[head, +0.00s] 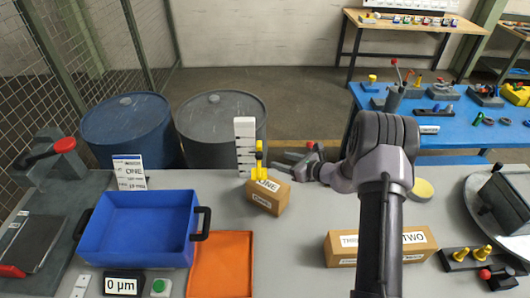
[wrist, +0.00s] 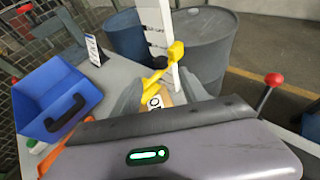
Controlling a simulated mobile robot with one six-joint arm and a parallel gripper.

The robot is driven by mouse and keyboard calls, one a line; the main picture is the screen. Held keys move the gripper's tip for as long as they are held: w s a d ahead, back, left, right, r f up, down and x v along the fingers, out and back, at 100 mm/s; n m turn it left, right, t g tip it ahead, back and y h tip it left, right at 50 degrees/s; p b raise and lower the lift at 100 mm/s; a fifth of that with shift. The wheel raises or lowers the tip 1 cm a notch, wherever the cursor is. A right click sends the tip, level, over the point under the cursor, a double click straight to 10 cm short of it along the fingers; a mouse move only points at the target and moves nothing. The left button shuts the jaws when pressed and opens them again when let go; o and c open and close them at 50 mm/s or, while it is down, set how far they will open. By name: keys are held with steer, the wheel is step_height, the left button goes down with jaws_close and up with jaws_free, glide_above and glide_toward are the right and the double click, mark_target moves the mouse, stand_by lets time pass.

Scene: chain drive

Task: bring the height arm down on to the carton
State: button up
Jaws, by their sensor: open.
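The height gauge is a white upright scale (head: 244,138) with a yellow height arm (head: 259,160); both show in the wrist view, the scale (wrist: 166,20) and the yellow arm (wrist: 176,52). A brown carton (head: 266,197) labelled ONE stands at its foot, below the yellow arm. I cannot tell whether arm and carton touch. My gripper (head: 290,162) is open, just right of the yellow arm. In the wrist view its grey fingers (wrist: 162,88) are spread, with the yellow arm ahead between them; the carton (wrist: 155,101) is mostly hidden.
A blue bin (head: 140,228), an orange tray (head: 221,265) and a display reading 0 µm (head: 123,284) lie left. A second carton (head: 340,247) labelled TWO is right. Blue (head: 125,130) and grey (head: 220,125) drums stand behind. The bench between the cartons is clear.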

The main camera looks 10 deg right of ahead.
mark_target(260, 154)
steer(key=x, duration=1.2)
steer(key=shift+w+a+b, duration=0.1)
steer(key=shift+w+b, duration=0.05)
steer(key=shift+b, duration=0.25)
jaws_close()
stand_by(0.5)
